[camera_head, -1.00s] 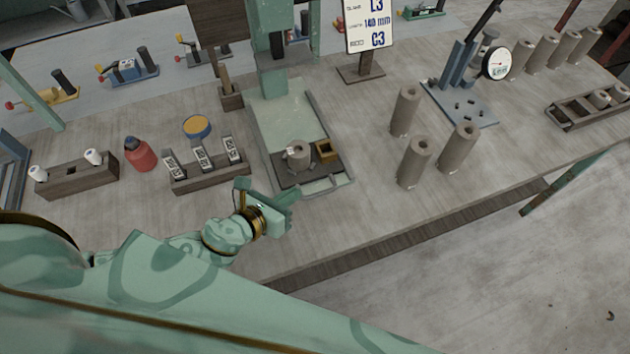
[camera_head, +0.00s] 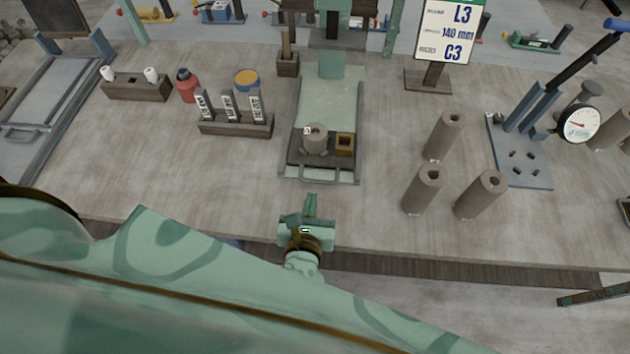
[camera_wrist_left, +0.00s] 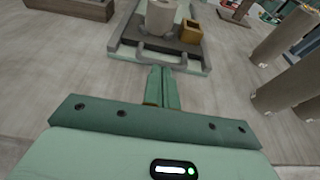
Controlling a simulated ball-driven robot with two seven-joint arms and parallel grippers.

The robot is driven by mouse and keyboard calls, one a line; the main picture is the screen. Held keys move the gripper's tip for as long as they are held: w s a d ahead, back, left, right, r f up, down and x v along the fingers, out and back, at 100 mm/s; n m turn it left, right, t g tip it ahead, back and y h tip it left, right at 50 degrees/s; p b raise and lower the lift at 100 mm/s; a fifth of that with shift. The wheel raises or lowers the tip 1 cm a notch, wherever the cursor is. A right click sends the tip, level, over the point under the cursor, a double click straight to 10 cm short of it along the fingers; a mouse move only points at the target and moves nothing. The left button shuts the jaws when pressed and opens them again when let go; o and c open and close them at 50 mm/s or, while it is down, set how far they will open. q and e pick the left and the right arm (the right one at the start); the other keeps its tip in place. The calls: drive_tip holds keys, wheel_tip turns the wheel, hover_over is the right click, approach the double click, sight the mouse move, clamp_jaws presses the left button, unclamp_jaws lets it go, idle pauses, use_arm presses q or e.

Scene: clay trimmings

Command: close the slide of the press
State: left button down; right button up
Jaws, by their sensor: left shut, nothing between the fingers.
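The press (camera_head: 333,62) stands at the back of the bench, with a pale green bed running toward me. Its dark slide (camera_head: 308,163) sits at the near end of the bed, away from the column. The slide carries a grey clay cylinder (camera_head: 316,138) and a small brass-coloured square block (camera_head: 345,144). A handle bar (camera_wrist_left: 165,52) runs along the slide's near edge in the wrist view. My left gripper (camera_head: 310,203) is shut and empty, just in front of the handle and pointing at it. I cannot tell whether the fingertips touch it. My right gripper is not in view.
Three tall clay cylinders (camera_head: 427,185) stand to the right of the press. A blue stand (camera_head: 520,150) with a dial gauge (camera_head: 578,124) is farther right. A wooden rack (camera_head: 236,126) with labelled pieces stands left. A sign (camera_head: 449,32) stands behind.

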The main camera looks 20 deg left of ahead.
sight(323, 119)
use_arm(q)
drive_tip(key=b+x, duration=0.1)
drive_tip(key=x, duration=0.8)
drive_tip(key=shift+w+f, duration=0.1)
drive_tip(key=shift+w, duration=0.2)
drive_tip(key=shift+w+a, duration=0.15)
drive_tip(key=shift+w, duration=0.3)
drive_tip(key=w+a+b, duration=0.1)
drive_tip(key=w, duration=0.5)
drive_tip(key=w+a+b, duration=0.1)
drive_tip(key=w+a, duration=0.1)
drive_tip(key=w, duration=0.4)
drive_tip(key=w+a+b, duration=0.2)
drive_tip(key=w, duration=0.4)
drive_tip(key=shift+w+a, duration=0.1)
drive_tip(key=shift+w, duration=0.05)
drive_tip(key=shift+w+a, duration=0.1)
drive_tip(key=shift+w, duration=0.25)
